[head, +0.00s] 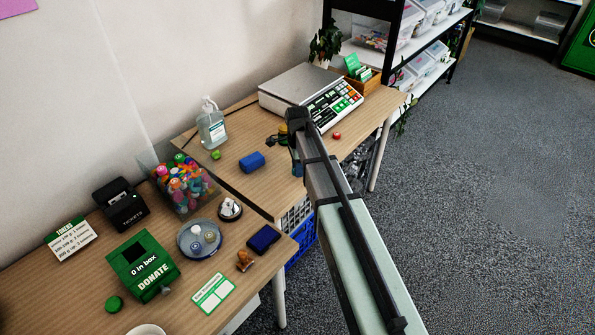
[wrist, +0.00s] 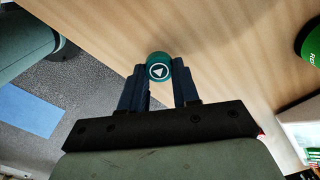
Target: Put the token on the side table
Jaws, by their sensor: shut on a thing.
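The token (wrist: 159,66) is a round teal-green piece with a white triangle on its face. In the wrist view it sits between the fingertips of my gripper (wrist: 160,78), which is shut on it. Wood tabletop shows behind it, with its edge and grey floor to the left. In the head view my gripper (head: 286,143) is over the right part of the farther wooden table (head: 235,178), which appears to be the side table. I cannot make out the token clearly there. The gap between token and tabletop is hard to judge.
The farther table carries a blue block (head: 252,162), a sanitizer bottle (head: 211,125), a scale (head: 310,92) and a small red piece (head: 337,136). The nearer table (head: 185,312) holds a green donate box (head: 143,265) and a candy-coloured bin (head: 183,184).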

